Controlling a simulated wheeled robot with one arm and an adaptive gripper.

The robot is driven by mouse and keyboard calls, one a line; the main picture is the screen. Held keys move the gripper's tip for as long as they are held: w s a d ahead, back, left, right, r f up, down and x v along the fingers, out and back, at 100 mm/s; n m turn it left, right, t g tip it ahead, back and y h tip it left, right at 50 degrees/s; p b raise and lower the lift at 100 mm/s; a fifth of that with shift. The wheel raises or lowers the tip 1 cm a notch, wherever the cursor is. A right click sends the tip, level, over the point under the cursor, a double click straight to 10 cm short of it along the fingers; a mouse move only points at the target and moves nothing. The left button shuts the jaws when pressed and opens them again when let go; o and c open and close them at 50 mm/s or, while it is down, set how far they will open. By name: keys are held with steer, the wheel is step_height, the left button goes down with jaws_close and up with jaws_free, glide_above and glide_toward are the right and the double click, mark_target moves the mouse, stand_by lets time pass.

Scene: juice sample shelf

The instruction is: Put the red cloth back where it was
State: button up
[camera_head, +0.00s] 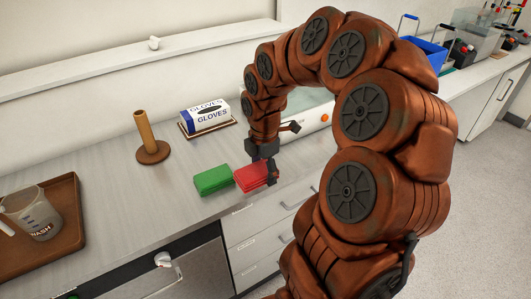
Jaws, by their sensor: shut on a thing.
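The red cloth (251,178) is a folded red block at the front of the grey counter, to the right of a folded green cloth (213,180). My gripper (266,166) is at the right part of the red cloth, pointing down, with dark fingers around its right end. It is shut on the red cloth. The fingers hide part of the cloth. I cannot tell whether the cloth rests on the counter or is slightly raised.
A wooden post on a round base (153,152) and a gloves box (206,117) stand behind. A brown tray (69,205) with a clear jug (33,215) is at the left. Drawers (259,240) lie below the counter edge. The counter between tray and green cloth is clear.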

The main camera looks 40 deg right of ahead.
steer(key=w+d+p, duration=0.1)
steer(key=w+d, duration=0.1)
steer(key=w+d+p, duration=0.1)
steer(key=w+d, duration=0.1)
steer(key=w, duration=0.1)
steer(key=w+d+f+p, duration=0.1)
steer(key=w+d, duration=0.1)
steer(key=shift+w+d, duration=0.3)
steer(key=shift+w+d, duration=0.1)
steer(key=shift+w+d, duration=0.15)
steer(key=shift+f+p, duration=0.65)
steer(key=shift+f, duration=0.15)
steer(key=shift+f+p, duration=0.3)
steer(key=shift+f, duration=0.65)
steer(key=shift+f, duration=0.2)
steer(key=o, duration=1.5)
steer(key=shift+c, duration=0.2)
